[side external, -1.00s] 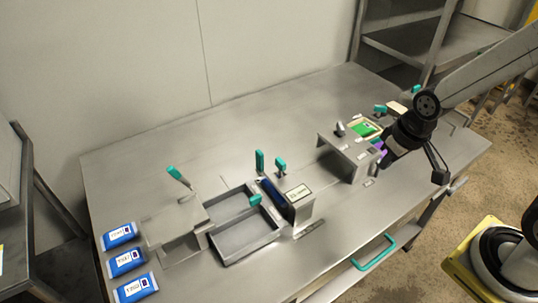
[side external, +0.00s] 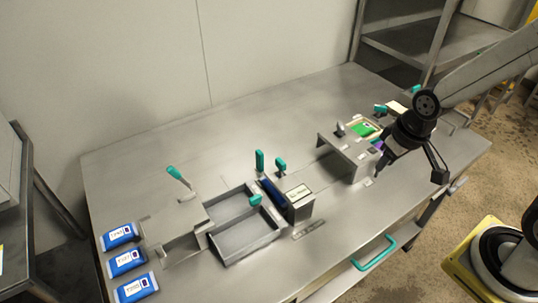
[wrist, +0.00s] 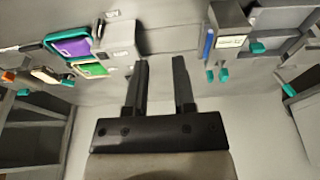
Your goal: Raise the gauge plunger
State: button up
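I cannot tell for certain which part is the gauge plunger. A small labelled block (side external: 300,206) stands mid-bench beside a dark blue part (side external: 271,191), with upright teal handles (side external: 259,160) behind it. It also shows at the right in the wrist view (wrist: 231,42). A metal bridge-shaped housing (side external: 345,152) stands to its right, with a green panel (side external: 363,130) and a purple panel behind it; the purple one (wrist: 74,47) shows clearly in the wrist view. My gripper (wrist: 160,62) is open and empty. In the side view it (side external: 382,165) hangs just right of the housing.
A metal tray (side external: 226,257) with two compartments lies left of the block. A boxy metal fixture (side external: 168,222) with a teal-handled lever (side external: 177,176) is farther left, beside blue labelled packets (side external: 122,261). A teal drawer handle (side external: 373,252) is on the bench front. The back of the bench is clear.

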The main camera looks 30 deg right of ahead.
jog(key=shift+o, duration=1.2)
jog(key=shift+w+a, duration=0.1)
jog(key=shift+w, duration=0.15)
jog(key=g, duration=0.3)
send_over(281, 160)
jog(key=shift+f, duration=0.65)
jog(key=shift+f, duration=3.9)
grip_shut()
